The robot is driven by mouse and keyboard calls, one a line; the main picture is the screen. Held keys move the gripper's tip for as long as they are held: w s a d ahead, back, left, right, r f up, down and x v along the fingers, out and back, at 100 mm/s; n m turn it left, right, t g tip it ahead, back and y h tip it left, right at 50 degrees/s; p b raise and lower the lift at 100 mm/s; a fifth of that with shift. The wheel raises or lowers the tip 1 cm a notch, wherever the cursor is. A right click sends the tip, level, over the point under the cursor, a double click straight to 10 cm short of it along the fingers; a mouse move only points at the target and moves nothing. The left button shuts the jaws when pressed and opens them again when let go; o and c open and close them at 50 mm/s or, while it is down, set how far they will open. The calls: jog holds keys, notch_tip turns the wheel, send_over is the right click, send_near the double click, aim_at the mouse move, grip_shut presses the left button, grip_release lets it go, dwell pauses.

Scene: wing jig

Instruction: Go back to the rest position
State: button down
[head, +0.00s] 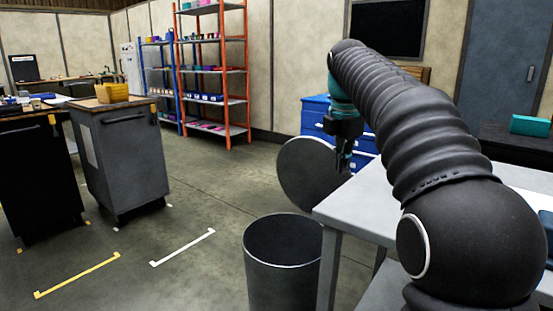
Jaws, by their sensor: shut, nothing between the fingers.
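My gripper (343,160) hangs at the end of my black arm, pointing down, right of the picture's middle. It is shut with nothing held, and its fingertips are small and dark in this view. It shows in front of a blue drawer cabinet (313,115) and beside a round grey disc (305,172). I cannot tell how far it is from either. A light grey table (362,203) lies below and to the right of it, partly hidden by my arm.
A grey bin (283,252) stands open beside the table's left leg. A grey cart (122,160) with a yellow box (112,92) stands at left. Orange shelves (212,70) stand at the back wall. The floor between cart and bin is clear, with white and yellow markings.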

jog(key=s+f+m+t, duration=0.1)
jog(key=s+f+m, duration=0.5)
jog(key=s, duration=0.4)
jog(key=s+f+m+t, duration=0.1)
jog(key=s+f+m, duration=0.6)
jog(key=s+m, duration=0.2)
jog(key=s+d+f+m+t, duration=0.1)
jog(key=s+f+m, duration=0.6)
jog(key=s, duration=0.5)
jog(key=shift+m+t+y, duration=0.3)
jog(key=shift+m+y, duration=0.1)
jog(key=shift+m, duration=0.1)
